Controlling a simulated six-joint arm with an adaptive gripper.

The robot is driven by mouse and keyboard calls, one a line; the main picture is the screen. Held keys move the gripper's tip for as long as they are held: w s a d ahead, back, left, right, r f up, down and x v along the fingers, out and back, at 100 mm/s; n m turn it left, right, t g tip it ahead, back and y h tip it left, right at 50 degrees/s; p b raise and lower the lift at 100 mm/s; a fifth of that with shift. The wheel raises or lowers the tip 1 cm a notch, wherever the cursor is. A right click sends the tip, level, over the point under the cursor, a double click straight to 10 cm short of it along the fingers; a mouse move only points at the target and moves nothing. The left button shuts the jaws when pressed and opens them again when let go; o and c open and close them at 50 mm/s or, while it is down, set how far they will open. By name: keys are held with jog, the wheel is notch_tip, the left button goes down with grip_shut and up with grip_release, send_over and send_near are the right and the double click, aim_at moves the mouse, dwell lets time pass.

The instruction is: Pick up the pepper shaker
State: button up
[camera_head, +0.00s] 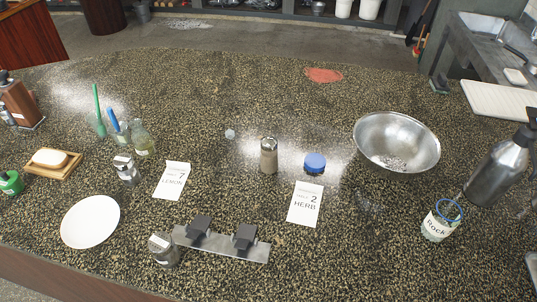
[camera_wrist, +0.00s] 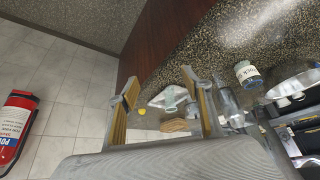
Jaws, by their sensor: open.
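The likely pepper shaker (camera_head: 269,156), with a metal cap and a grey-brown body, stands upright mid-counter in the head view. Two other metal-capped shakers stand to its left: one beside the LEMON card (camera_head: 126,169) and one near the front edge (camera_head: 164,250). I cannot read a pepper label on any of them. My gripper (camera_wrist: 163,96) shows only in the wrist view. Its two tan-lined fingers are spread apart with nothing held between them. I cannot make out the pepper shaker in the wrist view, so its distance from my gripper is unclear.
Near the shaker are a blue lid (camera_head: 315,162), a HERB card (camera_head: 305,204), a LEMON card (camera_head: 171,181) and a steel bowl (camera_head: 420,135). A metal strip with black blocks (camera_head: 222,242) lies in front. A labelled jar (camera_head: 440,221) stands right. A fire extinguisher (camera_wrist: 16,122) shows left.

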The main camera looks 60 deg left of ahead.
aim_at(275, 147)
jog(key=w+a+r+n+t+y, duration=0.1)
jog(key=w+a+n+t, duration=0.1)
jog(key=w+a, duration=0.5)
jog(key=w+a+r+n+t+y, duration=0.1)
jog(key=w+a+n, duration=0.1)
jog(key=w, duration=0.9)
jog(key=w+a+f+n+t+y, duration=0.1)
jog(key=w+a+n+y, duration=0.25)
jog(key=a, duration=0.65)
jog(key=w+a+n+y, duration=0.2)
jog(key=w+a, duration=0.2)
jog(key=a, duration=0.6)
jog(key=s+a+f+n+g+y, duration=0.1)
jog(key=s+a+f+n+y, duration=0.15)
jog(key=a, duration=0.65)
jog(key=s+a+f+n+g+y, duration=0.2)
jog(key=s+a+y, duration=0.15)
jog(key=a, duration=0.65)
jog(key=s+a+f+n+g+y, duration=0.1)
jog(key=s+a+g, duration=0.1)
jog(key=s+a, duration=0.2)
jog(key=s+a+f+n+g+y, duration=0.1)
jog(key=s+a+f+g, duration=0.1)
jog(key=s+a, duration=0.2)
jog(key=s+a+f+n+g+y, duration=0.2)
jog(key=s+a, duration=0.2)
jog(key=s, duration=0.3)
jog(key=shift+s+f+g, duration=0.25)
jog(key=shift+s+g, duration=0.05)
jog(key=shift+s, duration=0.1)
